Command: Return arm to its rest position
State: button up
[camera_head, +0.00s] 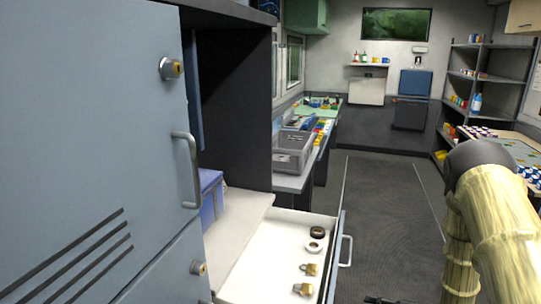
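My arm (497,228) shows at the right edge, with pale yellow, bamboo-like links and a grey joint cap at its top bend. One link runs down out of the picture. A small dark piece at the bottom edge looks like the tip of my gripper (382,300). It is cut off by the frame, so its fingers and anything between them are hidden. It appears over the floor, to the right of the open drawer.
An open white drawer (262,262) holds two brass padlocks (309,269) and two rings (315,246). A grey-blue locker (95,130) fills the left. A grey crate (292,151) stands on the counter. Shelves (475,75) stand back right. The middle floor (385,195) is clear.

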jog(key=s+a+f+g+h, duration=0.1)
jog(key=s+a+f+h, duration=0.25)
jog(key=s+f, duration=0.4)
jog(key=s+a+f+g+h, duration=0.2)
jog(key=s+a+f+h, duration=0.15)
jog(key=s+f, duration=0.4)
jog(key=s+a+n+g+h, duration=0.2)
jog(key=s+g, duration=0.3)
jog(key=s, duration=1.8)
jog(key=shift+s+a+f+n+g+h, duration=0.2)
jog(key=shift+s+f+n+g+h, duration=0.2)
jog(key=shift+n+h, duration=0.45)
